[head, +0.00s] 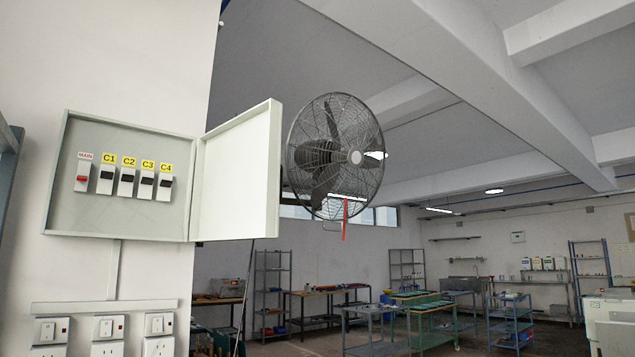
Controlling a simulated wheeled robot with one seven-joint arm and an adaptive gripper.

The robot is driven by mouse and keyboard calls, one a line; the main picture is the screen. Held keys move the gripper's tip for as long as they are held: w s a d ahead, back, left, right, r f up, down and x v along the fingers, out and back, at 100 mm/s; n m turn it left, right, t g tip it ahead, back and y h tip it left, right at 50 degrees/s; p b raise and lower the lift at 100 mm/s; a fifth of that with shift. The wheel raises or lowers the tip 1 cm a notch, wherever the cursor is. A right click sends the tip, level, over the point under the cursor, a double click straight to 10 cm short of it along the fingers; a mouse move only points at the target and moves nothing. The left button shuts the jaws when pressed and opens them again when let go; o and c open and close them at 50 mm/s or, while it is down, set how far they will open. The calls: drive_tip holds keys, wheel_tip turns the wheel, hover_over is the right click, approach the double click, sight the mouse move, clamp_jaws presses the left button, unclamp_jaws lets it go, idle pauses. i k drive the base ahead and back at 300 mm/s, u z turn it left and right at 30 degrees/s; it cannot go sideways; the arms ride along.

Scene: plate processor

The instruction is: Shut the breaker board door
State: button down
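The breaker board (120,210) is a shallow grey box on the white wall at the left of the head view. Inside it are a MAIN switch (83,176) with a red part and several black breakers under yellow labels, C1 to C4. Its door (236,175) is a pale grey-white panel, hinged along the board's right edge. The door stands wide open, swung out to the right. My gripper is not in view.
Wall sockets (108,330) sit under the board, below a grey conduit strip (105,306). A black cage fan (335,157) stands right of the door, apparently behind it. Workbenches (325,295) and shelves (272,285) are far back in the room.

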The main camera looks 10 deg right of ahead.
sight(237, 189)
drive_tip(key=z, duration=1.1)
drive_tip(key=i, duration=2.85)
drive_tip(key=u, duration=3.45)
drive_tip(key=k, duration=0.75)
drive_tip(key=z, duration=0.7)
